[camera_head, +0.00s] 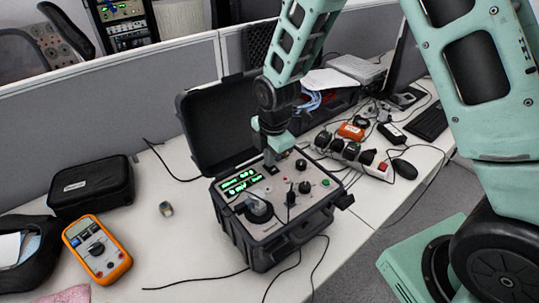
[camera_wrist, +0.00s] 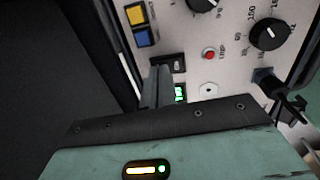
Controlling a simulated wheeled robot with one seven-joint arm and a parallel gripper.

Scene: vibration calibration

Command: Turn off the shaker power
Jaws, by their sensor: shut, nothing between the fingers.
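The shaker (camera_head: 255,240) is an open black case on the desk, its light panel facing up with green lit displays, knobs and plugs. My gripper (camera_head: 270,160) points down at the panel's back part, right of the displays, and hides what is beneath it. In the wrist view my gripper (camera_wrist: 158,88) is shut and empty, its tip close to a black switch (camera_wrist: 178,62) and a small green-lit element (camera_wrist: 180,93). I cannot tell whether it touches either, or which is the power switch. A red button (camera_wrist: 208,55) is to the right.
The raised lid (camera_head: 222,130) stands behind the panel. An orange multimeter (camera_head: 97,250) and black pouch (camera_head: 90,187) are on the left. A power strip (camera_head: 350,155) with plugs is on the right. Cables run over the desk's front. A grey partition stands behind.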

